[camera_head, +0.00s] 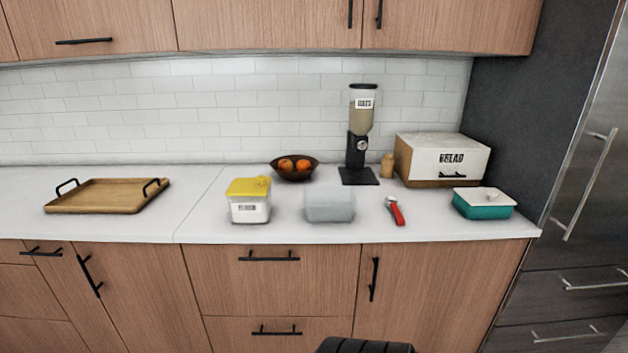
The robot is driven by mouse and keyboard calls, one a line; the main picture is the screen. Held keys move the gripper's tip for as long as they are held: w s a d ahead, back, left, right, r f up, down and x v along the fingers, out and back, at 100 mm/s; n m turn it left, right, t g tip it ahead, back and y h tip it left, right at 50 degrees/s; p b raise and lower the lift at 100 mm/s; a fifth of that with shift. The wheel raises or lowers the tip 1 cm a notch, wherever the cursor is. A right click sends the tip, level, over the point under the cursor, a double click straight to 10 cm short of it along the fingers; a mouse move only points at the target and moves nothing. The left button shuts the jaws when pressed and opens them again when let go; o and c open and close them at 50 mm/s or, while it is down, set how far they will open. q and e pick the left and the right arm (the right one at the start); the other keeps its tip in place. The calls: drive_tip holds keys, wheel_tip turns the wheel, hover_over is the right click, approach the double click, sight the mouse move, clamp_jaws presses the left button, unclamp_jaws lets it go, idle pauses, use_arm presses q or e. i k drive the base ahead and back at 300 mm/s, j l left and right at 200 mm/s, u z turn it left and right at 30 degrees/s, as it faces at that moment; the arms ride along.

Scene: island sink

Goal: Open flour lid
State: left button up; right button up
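A clear square container with a yellow lid (249,187) stands on the white counter, left of the middle. It holds white contents and has a small label on its front (246,209), too small to read surely; it looks like the flour container. The yellow lid sits on top and looks closed. Neither of my grippers shows in the head view. A dark rounded shape at the bottom edge seems to be part of my own body.
A pale translucent box (329,205) stands just right of the container. A fruit bowl (295,174), a dispenser (359,172), a bread box (462,159), a red-handled tool (396,213) and a teal dish (483,208) are farther right. A wooden tray (105,200) lies left. Counter between tray and container is clear.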

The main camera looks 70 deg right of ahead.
sight(258, 186)
drive_tip(key=z, duration=1.85)
